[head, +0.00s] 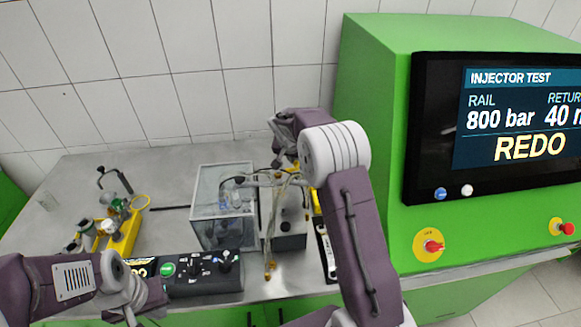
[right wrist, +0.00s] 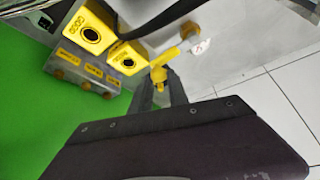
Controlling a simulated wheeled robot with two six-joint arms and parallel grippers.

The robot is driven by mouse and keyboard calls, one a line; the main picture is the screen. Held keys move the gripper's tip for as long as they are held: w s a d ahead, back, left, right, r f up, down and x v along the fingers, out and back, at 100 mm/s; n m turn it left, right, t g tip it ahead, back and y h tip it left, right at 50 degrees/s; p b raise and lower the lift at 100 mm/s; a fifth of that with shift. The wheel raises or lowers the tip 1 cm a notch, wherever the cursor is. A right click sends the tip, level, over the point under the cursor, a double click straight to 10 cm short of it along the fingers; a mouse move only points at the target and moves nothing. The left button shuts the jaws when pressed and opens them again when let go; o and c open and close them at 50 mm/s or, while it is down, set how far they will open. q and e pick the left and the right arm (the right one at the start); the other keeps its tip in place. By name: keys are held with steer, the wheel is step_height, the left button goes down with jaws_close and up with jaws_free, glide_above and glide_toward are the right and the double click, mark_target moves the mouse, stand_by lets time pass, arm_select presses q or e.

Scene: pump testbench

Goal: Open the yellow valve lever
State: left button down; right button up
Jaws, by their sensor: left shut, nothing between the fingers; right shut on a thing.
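The yellow valve lever (right wrist: 167,63) shows in the right wrist view, against a grey surface near a round brass-coloured fitting. My right gripper (right wrist: 159,84) is shut on the lever, with its dark fingers on either side of the yellow end. In the head view my right arm reaches over the bench to the back, and the lever is not clearly visible there. My left gripper (head: 128,305) is shut and empty at the lower left, by the front edge of the bench near the black control box.
A clear glass tank (head: 208,212) and a grey unit with hoses (head: 286,242) stand mid-bench. A yellow fixture (head: 127,236) holds parts at left. The green test machine (head: 380,100) stands at right; its screen (head: 520,115) reads REDO. Yellow port blocks (right wrist: 95,33) sit beside the lever.

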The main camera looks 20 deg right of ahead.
steer(key=shift+o, duration=0.2)
steer(key=shift+w+r, duration=0.2)
steer(key=shift+w, duration=0.15)
steer(key=shift+w+f, duration=0.15)
steer(key=shift+w, duration=0.2)
steer(key=shift+c, duration=0.2)
steer(key=shift+p, duration=0.3)
